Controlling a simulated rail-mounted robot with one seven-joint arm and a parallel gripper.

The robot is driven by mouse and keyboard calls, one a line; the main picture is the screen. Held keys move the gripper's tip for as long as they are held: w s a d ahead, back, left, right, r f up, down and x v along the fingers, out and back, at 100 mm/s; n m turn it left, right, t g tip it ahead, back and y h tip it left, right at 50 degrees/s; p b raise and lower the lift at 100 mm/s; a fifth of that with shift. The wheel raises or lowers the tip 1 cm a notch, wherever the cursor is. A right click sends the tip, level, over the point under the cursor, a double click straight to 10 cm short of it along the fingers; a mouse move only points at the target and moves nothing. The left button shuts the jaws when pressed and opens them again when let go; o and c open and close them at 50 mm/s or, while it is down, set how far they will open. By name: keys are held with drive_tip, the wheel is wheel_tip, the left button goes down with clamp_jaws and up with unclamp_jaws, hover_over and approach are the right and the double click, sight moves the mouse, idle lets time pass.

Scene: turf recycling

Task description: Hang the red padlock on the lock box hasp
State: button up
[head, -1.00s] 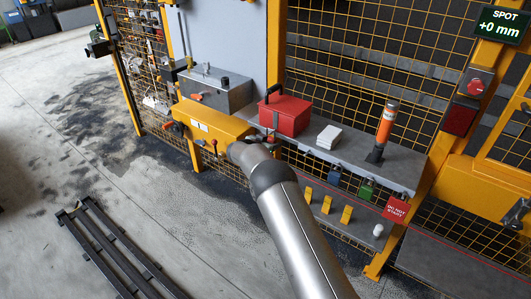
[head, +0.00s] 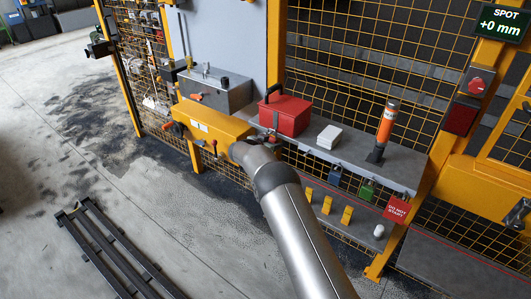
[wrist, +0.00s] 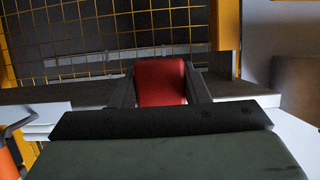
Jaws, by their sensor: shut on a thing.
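My gripper (wrist: 160,90) is shut on the red padlock (wrist: 160,80), whose red body shows between the two dark fingers in the wrist view. In the head view my gripper (head: 270,140) is at the front edge of the grey shelf, just below the red box with a black handle, which looks like the lock box (head: 290,117). A dark hasp-like strip (head: 276,120) hangs on the box's left front. My wrist hides most of the padlock there. I cannot tell whether its shackle touches the hasp.
The grey shelf (head: 345,163) also carries white blocks (head: 329,137) and an orange beacon (head: 385,125). A blue padlock (head: 335,174), a green padlock (head: 367,188) and a red tag (head: 398,208) hang along its front. A yellow housing (head: 212,125) stands close to the left.

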drive_tip(key=shift+f, duration=0.1)
idle(0.6)
drive_tip(key=o, duration=1.1)
drive_tip(key=shift+a, duration=0.1)
drive_tip(key=b+v, duration=0.3)
drive_tip(key=v, duration=1.4)
wheel_tip(320, 180, up, 11)
drive_tip(key=d+n+t+y, duration=0.2)
drive_tip(key=n+t+y, duration=0.1)
drive_tip(key=y, duration=0.3)
drive_tip(key=s+d+r+n+g+y, duration=0.2)
drive_tip(key=s+r+n+y, duration=0.15)
drive_tip(key=s, duration=0.45)
drive_tip(key=s+d+f+g, duration=0.3)
drive_tip(key=s+d, duration=0.2)
drive_tip(key=s, duration=0.8)
drive_tip(key=s+d+f+g+h, duration=0.1)
drive_tip(key=s+d+g, duration=0.3)
drive_tip(key=s, duration=0.9)
drive_tip(key=s+d+f+n+g, duration=0.1)
drive_tip(key=s+d+f+g, duration=0.3)
drive_tip(key=s+d, duration=0.4)
drive_tip(key=s, duration=0.5)
drive_tip(key=shift+f, duration=0.3)
